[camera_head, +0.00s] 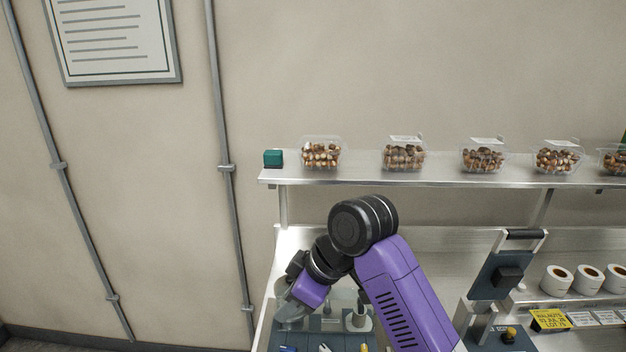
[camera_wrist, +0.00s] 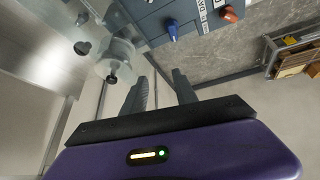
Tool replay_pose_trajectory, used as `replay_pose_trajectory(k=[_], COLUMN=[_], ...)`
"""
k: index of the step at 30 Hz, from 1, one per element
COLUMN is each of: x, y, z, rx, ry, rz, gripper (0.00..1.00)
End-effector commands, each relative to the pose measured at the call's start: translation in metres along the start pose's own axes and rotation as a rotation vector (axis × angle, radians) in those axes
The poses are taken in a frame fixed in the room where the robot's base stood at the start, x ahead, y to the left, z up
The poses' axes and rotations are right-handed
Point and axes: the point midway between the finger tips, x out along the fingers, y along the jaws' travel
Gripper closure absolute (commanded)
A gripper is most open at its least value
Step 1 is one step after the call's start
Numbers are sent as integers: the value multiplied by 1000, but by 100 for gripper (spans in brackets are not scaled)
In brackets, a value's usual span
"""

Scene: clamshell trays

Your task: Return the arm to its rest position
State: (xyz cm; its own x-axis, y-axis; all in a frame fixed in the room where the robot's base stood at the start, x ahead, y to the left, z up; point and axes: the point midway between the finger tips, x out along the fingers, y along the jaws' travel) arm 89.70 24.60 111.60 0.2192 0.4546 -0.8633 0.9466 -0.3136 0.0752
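My purple arm reaches over the left end of the metal workbench in the head view, with its wrist bent down to the left. In the wrist view my gripper (camera_wrist: 160,82) has its two dark fingers apart, with nothing held between them. In the head view the purple wrist shows, but the fingertips are not clear there. A grey-blue panel (camera_wrist: 187,14) with a blue knob (camera_wrist: 172,31) and a red knob (camera_wrist: 231,14) lies beyond the fingers in the wrist view.
Clear clamshell trays (camera_head: 321,153) of nuts stand along the shelf (camera_head: 440,180), with a teal block (camera_head: 273,158) at its left end. A dark device with a handle (camera_head: 497,278), white label rolls (camera_head: 556,281) and a yellow sign (camera_head: 549,320) sit at right.

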Motion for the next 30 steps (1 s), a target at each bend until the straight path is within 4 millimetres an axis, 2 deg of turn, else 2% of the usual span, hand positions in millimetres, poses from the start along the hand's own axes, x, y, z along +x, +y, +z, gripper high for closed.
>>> replay_pose_trajectory(k=[3,6,10,13,20,26,30], x=[-13,-16,-16,-17,-24,-35,-46], y=[25,37,44,44,29,0,-29], z=[-32,-46,-49,-40,9,69,114], rx=[47,113,219,304,492,620,687], ry=[142,273,452,577,807,936,993], rz=[130,219,321,391,545,671,759], gripper=[65,65,65,65,65,65,65])
